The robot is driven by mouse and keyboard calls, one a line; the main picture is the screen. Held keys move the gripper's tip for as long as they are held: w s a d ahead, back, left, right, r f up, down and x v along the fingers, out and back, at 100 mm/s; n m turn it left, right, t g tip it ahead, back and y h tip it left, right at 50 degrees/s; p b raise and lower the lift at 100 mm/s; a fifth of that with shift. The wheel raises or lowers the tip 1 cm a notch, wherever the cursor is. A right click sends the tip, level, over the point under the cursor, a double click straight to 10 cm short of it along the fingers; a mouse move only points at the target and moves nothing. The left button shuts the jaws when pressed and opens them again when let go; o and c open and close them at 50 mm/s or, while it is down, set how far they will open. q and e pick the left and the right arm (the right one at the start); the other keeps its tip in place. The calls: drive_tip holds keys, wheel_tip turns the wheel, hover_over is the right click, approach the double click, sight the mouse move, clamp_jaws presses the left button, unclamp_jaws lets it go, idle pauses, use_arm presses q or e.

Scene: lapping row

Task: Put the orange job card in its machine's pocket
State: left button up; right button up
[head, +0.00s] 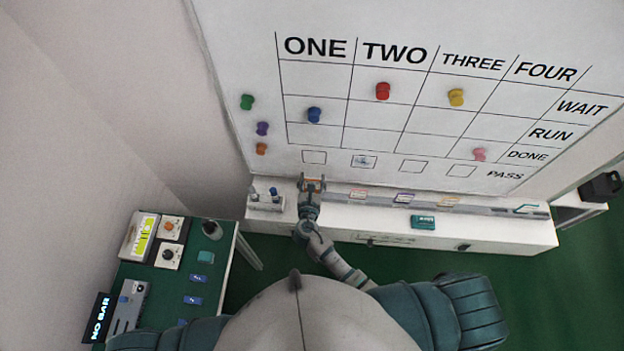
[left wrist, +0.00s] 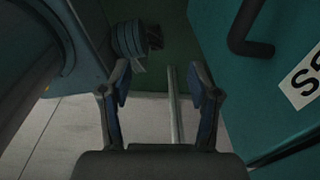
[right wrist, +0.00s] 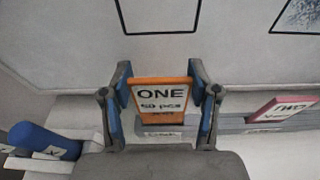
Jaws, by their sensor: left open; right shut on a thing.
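The orange job card (right wrist: 162,97), printed ONE and 50 pcs, stands between the fingers of my right gripper (right wrist: 160,82), which is shut on it. In the head view the card is a small orange patch at my right gripper (head: 312,184), just below the board's ONE column. Its lower edge is close to a grey rail (right wrist: 232,124) with a label under the card; I cannot tell whether the card is in the rail or in front of it. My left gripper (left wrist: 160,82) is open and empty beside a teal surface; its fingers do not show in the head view.
A pink-edged card (right wrist: 283,109) printed TWO stands in the rail to the right. The whiteboard (head: 230,60) rises behind, with coloured magnets. A small holder (head: 266,202) with blue pieces is left of my right gripper. A green bench (head: 172,290) stands lower left.

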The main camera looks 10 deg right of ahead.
drive_tip(key=shift+f+b, duration=1.4)
drive_tip(key=shift+f, duration=0.65)
drive_tip(key=o, duration=1.2)
drive_tip(key=shift+s+r, duration=0.1)
drive_tip(key=shift+s, duration=0.05)
drive_tip(key=v, duration=1.1)
drive_tip(key=shift+s+a, duration=0.1)
drive_tip(key=shift+s, duration=0.2)
